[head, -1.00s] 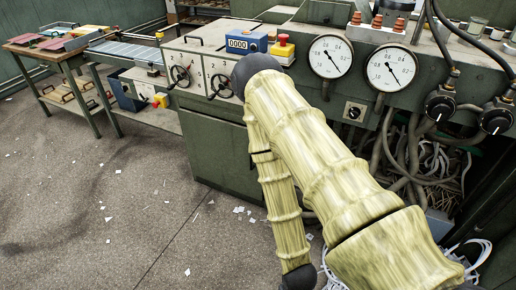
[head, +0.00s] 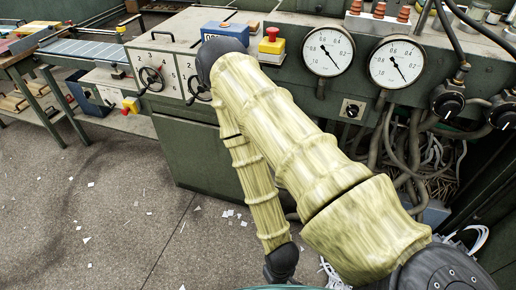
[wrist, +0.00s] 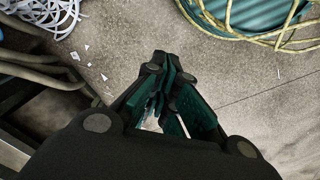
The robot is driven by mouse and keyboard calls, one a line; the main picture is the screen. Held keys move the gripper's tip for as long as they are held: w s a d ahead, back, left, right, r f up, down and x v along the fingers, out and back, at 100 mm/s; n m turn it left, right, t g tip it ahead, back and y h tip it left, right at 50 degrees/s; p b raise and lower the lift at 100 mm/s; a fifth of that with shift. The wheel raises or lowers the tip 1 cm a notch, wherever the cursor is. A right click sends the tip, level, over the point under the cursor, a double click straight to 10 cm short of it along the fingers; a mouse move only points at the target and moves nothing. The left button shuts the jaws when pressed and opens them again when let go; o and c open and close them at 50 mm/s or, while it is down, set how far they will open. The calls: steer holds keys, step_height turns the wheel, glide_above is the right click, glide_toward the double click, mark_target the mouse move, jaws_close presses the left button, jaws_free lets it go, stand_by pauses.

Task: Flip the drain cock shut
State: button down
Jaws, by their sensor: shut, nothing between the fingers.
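I cannot make out a drain cock in either current view. My gripper (wrist: 167,68) is in the wrist view, with dark links and teal finger pads. Its fingers are together and hold nothing. It points down toward the speckled floor and touches nothing that I can see. In the head view my arm's wrist end hangs low at the bottom edge, in front of the green machine (head: 205,160), and the fingers are out of that picture.
Loose white cables (wrist: 45,15) and coiled yellow hose (wrist: 225,35) lie near my gripper. Pipes (wrist: 40,68) run at left in the wrist view. Two gauges (head: 327,52) and a red stop button (head: 272,33) are on the machine. Open floor (head: 90,220) lies left.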

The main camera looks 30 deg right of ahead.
steer(key=w+d+n+h+b, duration=0.15)
steer(key=w+n+b, duration=0.75)
steer(key=w, duration=1.5)
steer(key=w+d+r+n+h+b, duration=0.2)
steer(key=w+d+r+b, duration=0.1)
steer(key=w+r, duration=0.6)
steer(key=w+d+r+n+h+b, duration=0.3)
steer(key=w+d+r, duration=0.3)
steer(key=r, duration=0.7)
steer(key=w, duration=0.2)
steer(key=shift+w+r+g, duration=0.3)
steer(key=shift+w+g, duration=0.05)
steer(key=shift+g, duration=0.05)
steer(key=shift+f+h, duration=0.1)
steer(key=shift+h, duration=0.15)
